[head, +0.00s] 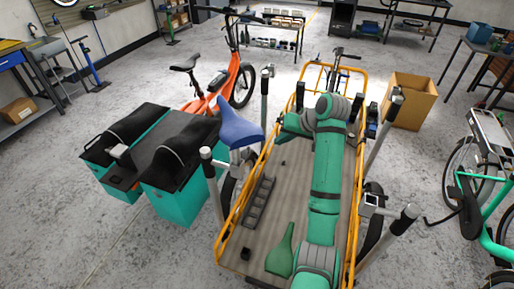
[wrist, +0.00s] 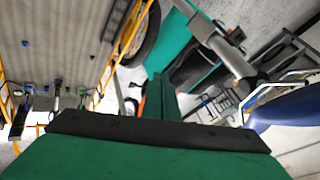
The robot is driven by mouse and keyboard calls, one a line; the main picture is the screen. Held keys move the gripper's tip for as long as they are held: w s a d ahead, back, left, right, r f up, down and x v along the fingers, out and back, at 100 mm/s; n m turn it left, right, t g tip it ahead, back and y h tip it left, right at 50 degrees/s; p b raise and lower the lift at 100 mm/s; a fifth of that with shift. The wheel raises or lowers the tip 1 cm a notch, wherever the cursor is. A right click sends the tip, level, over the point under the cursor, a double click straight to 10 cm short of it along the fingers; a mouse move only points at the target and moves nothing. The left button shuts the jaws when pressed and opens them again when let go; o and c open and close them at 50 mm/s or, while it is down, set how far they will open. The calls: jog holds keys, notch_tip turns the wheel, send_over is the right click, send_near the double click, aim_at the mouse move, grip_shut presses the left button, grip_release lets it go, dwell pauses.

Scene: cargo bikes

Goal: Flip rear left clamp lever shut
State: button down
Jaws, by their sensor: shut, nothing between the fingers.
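In the wrist view my gripper (wrist: 161,92) is shut and empty. A grey post (wrist: 229,57) with a black cap shows at right.
A blue saddle (head: 241,128) stands close beside the rear left post. Teal panniers (head: 182,192) are farther left. A green bottle-shaped thing (head: 281,254) and a dark slotted strip (head: 258,203) lie on the deck. A cardboard box (head: 411,101) stands at right.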

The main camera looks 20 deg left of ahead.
jog(key=w+a+f, duration=0.1)
jog(key=a+f, duration=0.7)
jog(key=a, duration=0.1)
jog(key=shift+w+a, duration=0.15)
jog(key=shift+a, duration=0.1)
dwell(0.4)
